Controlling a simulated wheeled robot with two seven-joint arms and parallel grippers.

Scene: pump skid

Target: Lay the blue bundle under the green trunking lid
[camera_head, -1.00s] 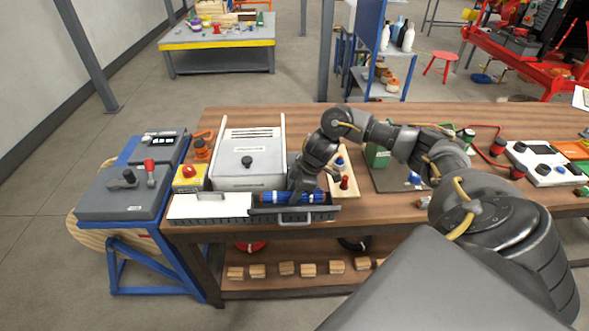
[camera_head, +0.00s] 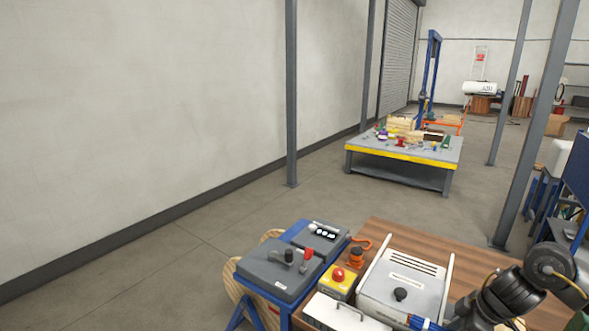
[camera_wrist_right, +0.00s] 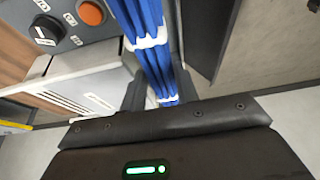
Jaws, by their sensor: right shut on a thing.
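A blue bundle (camera_wrist_right: 150,45) with white ties runs between the fingers of my right gripper (camera_wrist_right: 162,92) in the right wrist view. The gripper is shut on it. In the head view only a short blue piece of the bundle (camera_head: 424,322) shows at the bottom edge, beside my right arm; the right gripper itself is out of that picture. A white cover with a handle (camera_head: 338,314) lies at the front of the bench, left of the bundle. I cannot make out a green trunking lid in the current views. My left gripper is not in view.
A grey vented box (camera_head: 400,290) stands on the wooden bench (camera_head: 388,233) behind the bundle. A yellow box with a red button (camera_head: 339,281) and a grey control panel (camera_head: 280,272) are to its left. A yellow-edged table (camera_head: 405,154) stands beyond open floor.

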